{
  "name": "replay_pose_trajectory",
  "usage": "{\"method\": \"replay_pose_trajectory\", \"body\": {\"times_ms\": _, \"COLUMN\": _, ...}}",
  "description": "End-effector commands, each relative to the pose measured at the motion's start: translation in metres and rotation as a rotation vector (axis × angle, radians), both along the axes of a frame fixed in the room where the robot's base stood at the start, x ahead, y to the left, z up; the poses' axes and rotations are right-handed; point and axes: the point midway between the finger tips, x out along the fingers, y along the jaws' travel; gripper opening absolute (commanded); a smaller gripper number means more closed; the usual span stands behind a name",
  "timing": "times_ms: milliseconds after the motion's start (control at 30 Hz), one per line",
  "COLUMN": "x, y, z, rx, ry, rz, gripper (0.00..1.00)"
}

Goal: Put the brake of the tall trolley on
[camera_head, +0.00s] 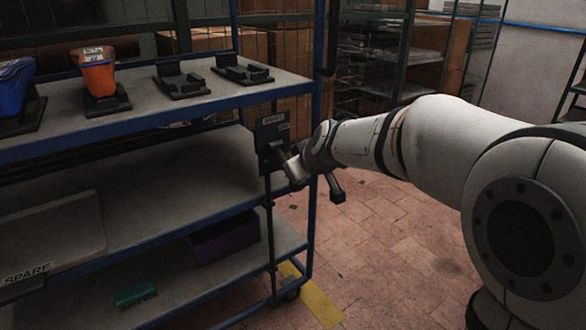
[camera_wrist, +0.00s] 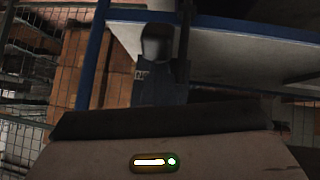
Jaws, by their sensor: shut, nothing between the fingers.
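The tall trolley (camera_head: 312,110) has a blue frame and grey shelves and stands at the left of the head view. A dark brake plate (camera_head: 268,135) with small pale labels is fixed at its near right corner, with a dark rod running down from it towards the wheel. The plate also shows in the wrist view (camera_wrist: 168,92), with a grey lever knob (camera_wrist: 155,45) in front of it. My gripper (camera_head: 294,170) is shut and empty, close to the plate's lower right. Whether it touches the lever cannot be told; my wrist hides part of that area.
The top shelf carries a blue bin (camera_head: 14,85), an orange bin (camera_head: 97,75) and empty black holders (camera_head: 180,80). Lower shelves hold a pale SPARE tray (camera_head: 50,240), a purple box (camera_head: 225,238) and a green item (camera_head: 136,293). Tiled floor right of the trolley is clear.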

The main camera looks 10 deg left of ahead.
Motion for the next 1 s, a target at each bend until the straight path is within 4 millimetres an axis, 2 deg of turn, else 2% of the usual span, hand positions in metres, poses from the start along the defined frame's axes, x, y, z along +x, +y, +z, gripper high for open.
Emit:
{"method": "replay_pose_trajectory", "body": {"times_ms": 167, "x": -0.014, "y": -0.007, "z": 0.037, "rx": 0.003, "ry": -0.011, "rz": 0.0, "gripper": 0.0}}
{"method": "replay_pose_trajectory", "body": {"times_ms": 400, "x": -0.057, "y": -0.035, "z": 0.047, "rx": 0.006, "ry": -0.014, "rz": -0.002, "gripper": 0.0}}
{"method": "replay_pose_trajectory", "body": {"times_ms": 600, "x": -0.082, "y": -0.051, "z": 0.055, "rx": 0.006, "ry": -0.017, "rz": -0.002, "gripper": 0.0}}
{"method": "replay_pose_trajectory", "body": {"times_ms": 800, "x": -0.093, "y": -0.058, "z": 0.057, "rx": 0.007, "ry": -0.015, "rz": -0.002, "gripper": 0.0}}
{"method": "replay_pose_trajectory", "body": {"times_ms": 1000, "x": -0.094, "y": -0.059, "z": 0.057, "rx": 0.006, "ry": -0.015, "rz": -0.001, "gripper": 0.0}}
